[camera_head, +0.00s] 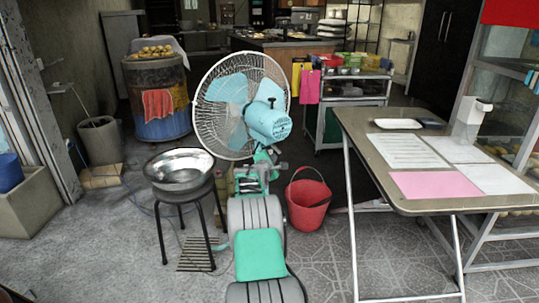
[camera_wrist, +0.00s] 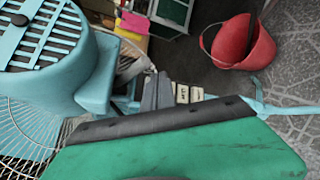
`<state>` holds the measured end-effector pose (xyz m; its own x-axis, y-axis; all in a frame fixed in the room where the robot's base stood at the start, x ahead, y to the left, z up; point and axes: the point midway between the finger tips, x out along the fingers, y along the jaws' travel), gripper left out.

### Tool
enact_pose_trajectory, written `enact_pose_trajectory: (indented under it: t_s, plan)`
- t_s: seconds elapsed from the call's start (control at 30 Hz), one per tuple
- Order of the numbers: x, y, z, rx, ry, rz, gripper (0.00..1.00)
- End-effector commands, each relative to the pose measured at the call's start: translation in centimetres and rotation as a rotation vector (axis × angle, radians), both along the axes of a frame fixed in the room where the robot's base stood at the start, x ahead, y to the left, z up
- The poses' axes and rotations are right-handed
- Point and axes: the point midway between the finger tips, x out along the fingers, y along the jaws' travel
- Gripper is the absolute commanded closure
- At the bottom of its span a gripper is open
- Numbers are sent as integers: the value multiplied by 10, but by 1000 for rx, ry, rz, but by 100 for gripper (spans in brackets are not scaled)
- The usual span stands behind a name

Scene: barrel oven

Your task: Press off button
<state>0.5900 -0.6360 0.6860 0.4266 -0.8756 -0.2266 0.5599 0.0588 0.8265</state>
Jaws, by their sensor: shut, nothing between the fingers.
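A light-blue standing fan (camera_head: 268,118) with a white wire cage stands in the middle of the head view. Its motor housing (camera_wrist: 62,50) fills the upper left of the wrist view. Cream push buttons (camera_wrist: 189,93) with small dark lettering show in the wrist view, just right of my gripper's fingertips. My gripper (camera_wrist: 158,90) is shut and empty, its grey fingers in front of the fan's post area. The fingers hide part of the button row. I cannot tell whether they touch a button, or which button is off.
A red bucket (camera_head: 308,203) stands on the floor right of the fan. A metal bowl (camera_head: 180,168) sits on a black stool (camera_head: 163,220) to the left. A folding table (camera_head: 375,147) with papers stands at the right. Tiled floor is open in front.

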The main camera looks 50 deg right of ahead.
Motion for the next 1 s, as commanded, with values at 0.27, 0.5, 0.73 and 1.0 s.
enact_pose_trajectory:
  t_s: [0.27,0.5,0.73,1.0]
  plan:
    - [0,0,0,0,0,0,100]
    - [0,0,0,0,0,0,100]
    - [1,0,0,0,0,0,100]
    - [8,-3,0,-1,0,-1,100]
